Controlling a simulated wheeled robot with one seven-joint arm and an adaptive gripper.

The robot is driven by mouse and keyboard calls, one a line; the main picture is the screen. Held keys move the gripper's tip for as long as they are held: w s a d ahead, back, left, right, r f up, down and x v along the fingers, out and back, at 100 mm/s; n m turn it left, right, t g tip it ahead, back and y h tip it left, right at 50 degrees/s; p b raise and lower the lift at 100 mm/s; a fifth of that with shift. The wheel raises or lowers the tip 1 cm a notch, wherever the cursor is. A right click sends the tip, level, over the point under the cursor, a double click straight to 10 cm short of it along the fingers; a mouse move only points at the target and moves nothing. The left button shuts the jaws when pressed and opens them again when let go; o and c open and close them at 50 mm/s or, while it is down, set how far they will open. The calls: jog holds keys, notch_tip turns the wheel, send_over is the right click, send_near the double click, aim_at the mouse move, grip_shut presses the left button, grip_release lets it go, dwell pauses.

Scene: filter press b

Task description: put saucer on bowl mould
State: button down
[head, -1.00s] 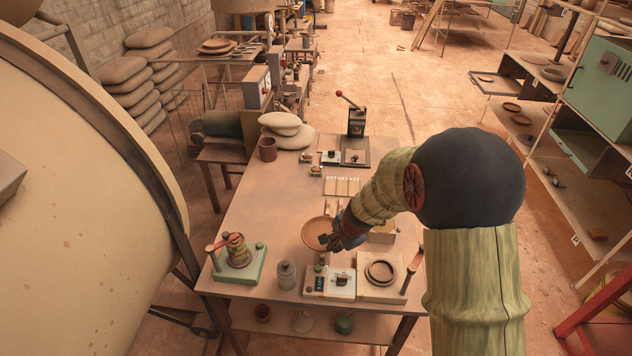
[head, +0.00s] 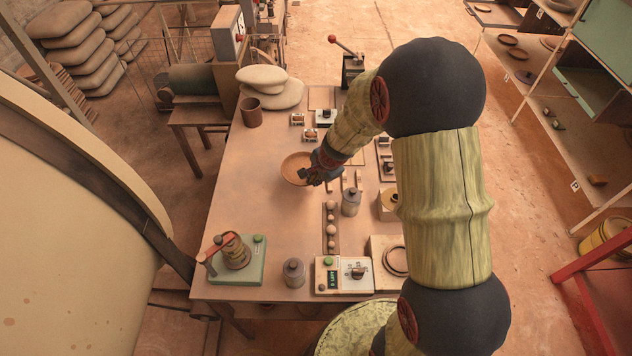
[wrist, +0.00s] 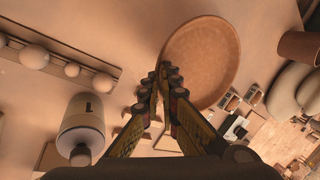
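The terracotta saucer (head: 297,166) is a shallow round dish. In the head view it shows over the middle left of the table, tilted. My gripper (head: 312,176) is at its near right edge. In the wrist view the saucer (wrist: 205,62) reaches up and right from my fingertips (wrist: 164,84), which are closed together on its rim. A pale square block (head: 379,277) with a round, dark-rimmed hollow stands at the table's front right; it looks like the bowl mould. My arm hides part of it. It lies well nearer the camera than the saucer.
A green-based press (head: 238,262) stands front left. A brown cup (head: 252,113) and pale sacks (head: 270,88) are behind. The table's left middle is clear.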

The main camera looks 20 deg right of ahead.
aim_at(313, 195)
jog(key=shift+f+b, duration=1.45)
jog(key=shift+f, duration=1.8)
jog(key=shift+f, duration=0.15)
jog(key=c, duration=2.3)
grip_release()
